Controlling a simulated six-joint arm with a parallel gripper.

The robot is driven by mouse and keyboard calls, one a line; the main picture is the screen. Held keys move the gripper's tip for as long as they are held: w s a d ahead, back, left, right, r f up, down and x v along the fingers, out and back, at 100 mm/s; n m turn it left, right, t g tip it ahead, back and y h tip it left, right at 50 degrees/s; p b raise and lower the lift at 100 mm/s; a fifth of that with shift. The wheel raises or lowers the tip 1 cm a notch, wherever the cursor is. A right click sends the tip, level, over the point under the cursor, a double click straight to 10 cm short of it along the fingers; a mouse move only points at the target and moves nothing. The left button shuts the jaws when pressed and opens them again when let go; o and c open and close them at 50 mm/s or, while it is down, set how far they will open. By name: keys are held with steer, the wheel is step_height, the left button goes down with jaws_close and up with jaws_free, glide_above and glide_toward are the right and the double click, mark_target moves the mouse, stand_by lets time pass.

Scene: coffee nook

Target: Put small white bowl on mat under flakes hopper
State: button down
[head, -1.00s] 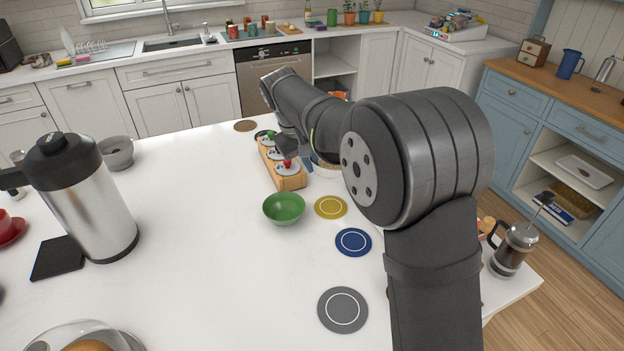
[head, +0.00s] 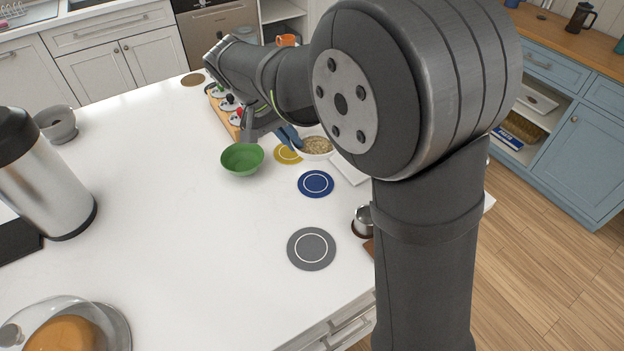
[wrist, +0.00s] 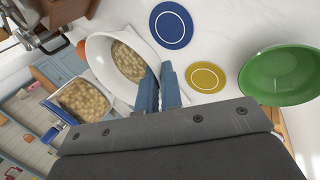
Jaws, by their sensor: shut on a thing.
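A white bowl with tan flakes in it (head: 317,154) is held by my gripper (head: 290,138) just right of the yellow mat. In the wrist view, the blue fingers of my gripper (wrist: 160,88) are shut on the near rim of this bowl (wrist: 98,52). Whether the bowl clears the counter is hard to tell. A square, white-walled container of flakes (wrist: 84,98) shows beside the bowl in the wrist view; it may be the flakes hopper. My arm hides that area in the head view. A yellow mat (head: 287,158), blue mat (head: 316,184) and grey mat (head: 312,262) lie on the counter.
A green bowl (head: 242,160) stands left of the yellow mat. A wooden rack with colored knobs (head: 222,112) is behind it. A steel jug (head: 60,195), grey bowl (head: 57,124) and domed dish (head: 112,325) stand left. The counter's middle is clear.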

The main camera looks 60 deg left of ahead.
step_height(320, 180, down, 10)
steer(key=shift+d+r, duration=0.1)
stand_by(0.4)
steer(key=c, duration=1.6)
jaws_free()
steer(key=v, duration=1.2)
